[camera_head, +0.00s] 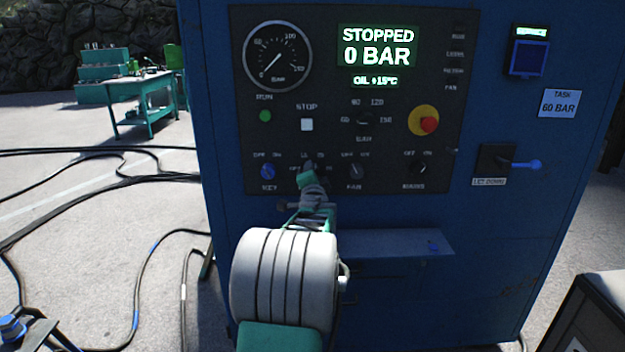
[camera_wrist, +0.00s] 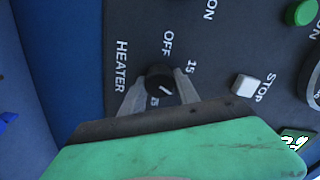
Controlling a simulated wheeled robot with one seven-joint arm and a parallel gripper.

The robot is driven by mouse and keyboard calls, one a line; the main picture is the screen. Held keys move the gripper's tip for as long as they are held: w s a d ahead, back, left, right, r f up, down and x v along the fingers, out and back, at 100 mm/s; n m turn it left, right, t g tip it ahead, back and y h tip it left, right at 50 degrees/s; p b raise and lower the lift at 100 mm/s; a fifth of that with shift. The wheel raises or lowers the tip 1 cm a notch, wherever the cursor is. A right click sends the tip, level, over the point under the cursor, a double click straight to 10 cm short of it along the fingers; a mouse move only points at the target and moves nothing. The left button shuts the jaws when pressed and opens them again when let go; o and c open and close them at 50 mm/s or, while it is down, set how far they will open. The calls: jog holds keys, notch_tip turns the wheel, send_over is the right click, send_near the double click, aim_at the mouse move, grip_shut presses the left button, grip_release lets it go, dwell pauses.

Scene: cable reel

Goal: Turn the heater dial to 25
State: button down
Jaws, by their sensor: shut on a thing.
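The heater dial (camera_wrist: 158,77) is a small black round knob with a short white mark, on the dark control panel. In the wrist view the word HEATER is beside it, with OFF and 15 around it and another number partly hidden near the fingers. The white mark slants to the lower right; I cannot tell exactly which number it meets. My gripper (camera_wrist: 161,86) is shut on the dial, one finger on each side. In the head view my gripper (camera_head: 309,171) reaches the panel's lower row and hides most of the dial and its label.
The key switch (camera_head: 268,172) is left of my gripper and the fan switch (camera_head: 356,171) is right of it. The white stop button (camera_head: 307,124) is just above. A red emergency button (camera_head: 429,125) and a blue-handled lever (camera_head: 525,164) are farther right. A shelf (camera_head: 395,243) juts out below.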

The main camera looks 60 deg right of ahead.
jog(key=shift+m, duration=0.3)
jog(key=c, duration=0.9)
grip_release()
jog(key=v, duration=0.8)
jog(key=shift+b, duration=0.3)
